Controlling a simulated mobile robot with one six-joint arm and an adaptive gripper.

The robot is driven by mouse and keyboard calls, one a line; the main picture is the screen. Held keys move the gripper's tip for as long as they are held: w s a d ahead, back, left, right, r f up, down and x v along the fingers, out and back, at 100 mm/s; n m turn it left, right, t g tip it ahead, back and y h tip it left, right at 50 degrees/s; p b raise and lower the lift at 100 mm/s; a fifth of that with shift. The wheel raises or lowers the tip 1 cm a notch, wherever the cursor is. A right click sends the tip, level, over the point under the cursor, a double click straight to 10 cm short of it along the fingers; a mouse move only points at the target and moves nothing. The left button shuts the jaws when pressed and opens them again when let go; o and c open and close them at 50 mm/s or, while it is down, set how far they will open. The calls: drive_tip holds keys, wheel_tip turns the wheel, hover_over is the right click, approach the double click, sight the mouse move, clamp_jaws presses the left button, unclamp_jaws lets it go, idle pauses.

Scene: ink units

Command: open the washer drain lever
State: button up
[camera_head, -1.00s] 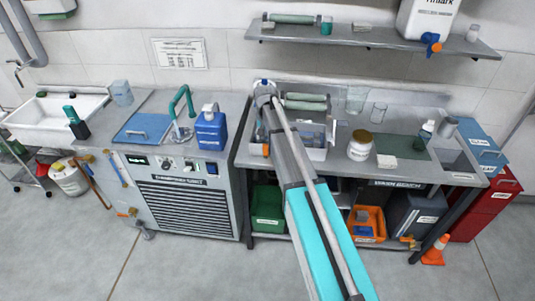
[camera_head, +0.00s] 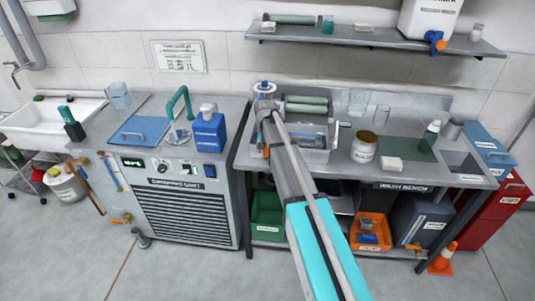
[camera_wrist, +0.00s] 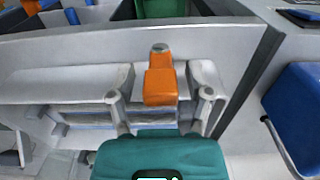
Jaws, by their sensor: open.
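An orange lever (camera_wrist: 160,80) with a grey round end stands against the pale front wall of the washer tray (camera_wrist: 70,50) in the wrist view. In the head view, a small orange part (camera_head: 266,152) shows at the left front of the tray on the wash bench, beside my arm. My gripper (camera_wrist: 160,97) is open, with one finger on each side of the orange lever. I cannot tell whether the fingers touch it. In the head view my arm reaches over the tray's left end and mostly hides the gripper.
A blue jug (camera_head: 209,132) stands on the dampening unit left of my arm. A green roller (camera_head: 306,104) lies at the back of the tray. A white jar (camera_head: 364,147) stands to its right. A shelf (camera_head: 380,38) hangs above the bench.

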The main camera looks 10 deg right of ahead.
drive_tip(key=shift+f, duration=0.1)
idle(0.3)
clamp_jaws()
drive_tip(key=shift+d, duration=0.35)
drive_tip(key=shift+a, duration=0.3)
